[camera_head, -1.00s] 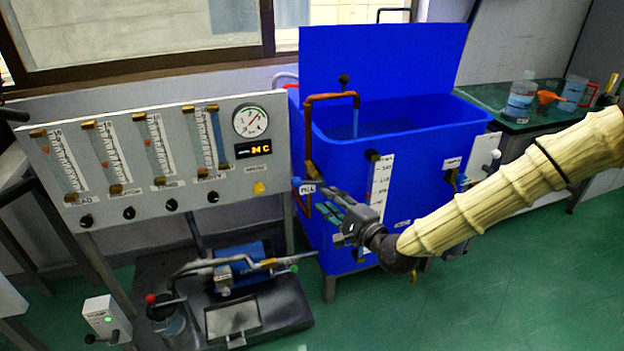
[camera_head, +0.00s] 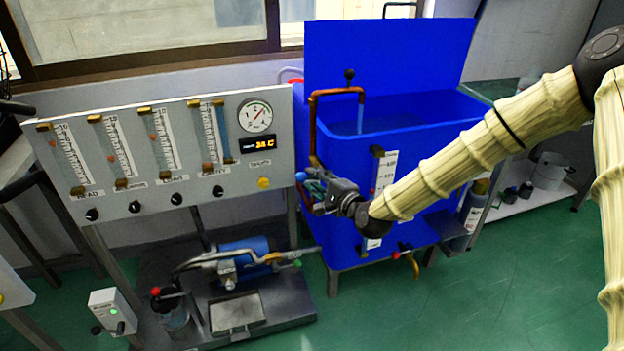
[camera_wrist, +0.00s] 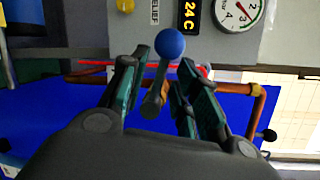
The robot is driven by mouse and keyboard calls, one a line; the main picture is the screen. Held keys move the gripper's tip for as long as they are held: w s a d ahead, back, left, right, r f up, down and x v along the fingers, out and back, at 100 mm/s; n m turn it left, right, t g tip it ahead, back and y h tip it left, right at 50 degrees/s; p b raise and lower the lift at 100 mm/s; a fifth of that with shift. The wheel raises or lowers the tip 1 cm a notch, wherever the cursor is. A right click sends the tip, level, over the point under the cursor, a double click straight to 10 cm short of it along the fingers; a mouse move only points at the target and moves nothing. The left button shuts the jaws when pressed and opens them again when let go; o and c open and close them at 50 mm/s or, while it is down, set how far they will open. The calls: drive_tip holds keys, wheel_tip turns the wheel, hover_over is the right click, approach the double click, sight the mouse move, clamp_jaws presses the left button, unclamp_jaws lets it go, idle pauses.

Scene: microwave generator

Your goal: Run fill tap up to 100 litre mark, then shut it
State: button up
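The blue tank (camera_head: 335,215) stands at centre with its lid raised. A copper fill pipe (camera_head: 313,130) bends over its rim, and a pale blue water stream (camera_head: 360,118) falls from the spout. The white level scale (camera_head: 384,172) on the tank front is partly covered by my arm; the level cannot be read. The fill tap's blue ball knob (camera_head: 300,177) shows at the pipe's lower end. My gripper (camera_head: 318,185) is at this tap. In the wrist view the blue knob (camera_wrist: 170,44) and its lever stand between my open gripper fingers (camera_wrist: 160,90), with gaps visible.
The gauge panel (camera_head: 150,165) with several flow tubes stands close left of my gripper. A pump (camera_head: 240,262) sits below it. A drain tap (camera_head: 405,252) is low on the tank front. The green floor at front right is clear.

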drive_tip(key=shift+x, duration=1)
drive_tip(key=shift+s, duration=0.1)
clamp_jaws()
